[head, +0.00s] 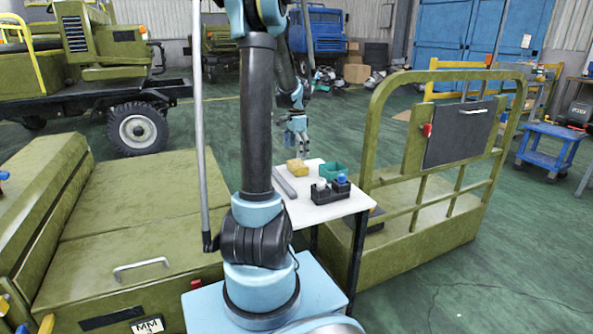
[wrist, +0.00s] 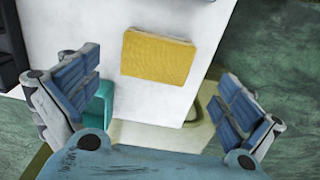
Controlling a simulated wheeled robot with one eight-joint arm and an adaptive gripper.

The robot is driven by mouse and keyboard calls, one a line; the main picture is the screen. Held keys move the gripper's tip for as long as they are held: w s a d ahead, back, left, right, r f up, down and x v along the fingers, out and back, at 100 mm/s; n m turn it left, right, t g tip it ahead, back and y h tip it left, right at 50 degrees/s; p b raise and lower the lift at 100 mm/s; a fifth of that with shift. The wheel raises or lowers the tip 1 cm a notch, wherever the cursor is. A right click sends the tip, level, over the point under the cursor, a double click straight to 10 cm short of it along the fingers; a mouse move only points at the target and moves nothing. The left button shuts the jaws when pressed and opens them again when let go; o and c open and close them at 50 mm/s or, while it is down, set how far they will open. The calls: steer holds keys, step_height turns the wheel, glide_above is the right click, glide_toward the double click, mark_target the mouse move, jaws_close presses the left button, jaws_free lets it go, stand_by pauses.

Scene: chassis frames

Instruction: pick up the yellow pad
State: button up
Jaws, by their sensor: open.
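The yellow pad (head: 297,167) lies flat on the small white table (head: 323,213) in the head view, near its far left edge. In the wrist view the yellow pad (wrist: 158,57) shows whole, just beyond the space between my two fingers. My gripper (head: 299,148) hangs above the pad, fingers pointing down. In the wrist view my gripper (wrist: 165,100) is open and empty, with a blue-padded finger on each side. The pad is not between the fingertips, and I cannot tell the exact height above it.
A teal tray (head: 333,171) stands right of the pad; in the wrist view it is partly behind the left finger. A dark holder with bottles (head: 330,190) and a grey bar (head: 285,183) are also on the table. A green railed platform (head: 430,225) stands to the right.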

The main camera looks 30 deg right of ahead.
mark_target(297, 163)
steer(key=shift+s+d+f, duration=0.1)
steer(key=shift+d+f, duration=0.05)
steer(key=shift+f, duration=1.55)
steer(key=shift+s+d+f, duration=0.1)
steer(key=shift+f, duration=1.55)
steer(key=shift+c, duration=0.6)
steer(key=c, duration=0.9)
